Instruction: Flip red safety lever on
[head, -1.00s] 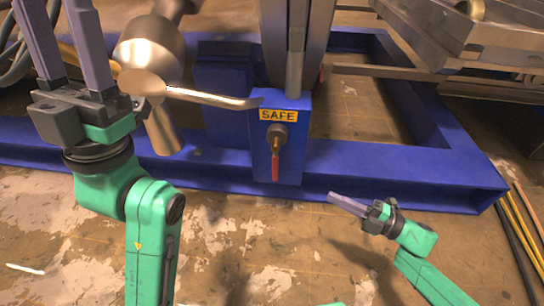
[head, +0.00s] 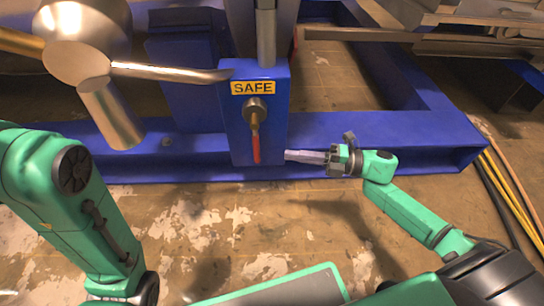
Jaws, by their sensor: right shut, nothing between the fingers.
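The red safety lever (head: 256,148) hangs straight down from a brass valve fitting (head: 255,108) on the front of a blue box (head: 238,146). A yellow SAFE label (head: 253,87) is above the fitting. My right gripper (head: 289,155) is shut and empty, its fingers pointing left, just right of the lever's lower end. A small gap shows between the fingertips and the lever in the picture; the depth between them is hard to judge. My left arm (head: 60,190) shows at the left, but its gripper is out of the picture.
A blue floor frame (head: 400,135) runs behind and to the right of the box. A metal cylinder with a long rod (head: 170,73) sticks out at the upper left, above the lever. Yellow and black cables (head: 505,190) lie at the right. The floor in front is open.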

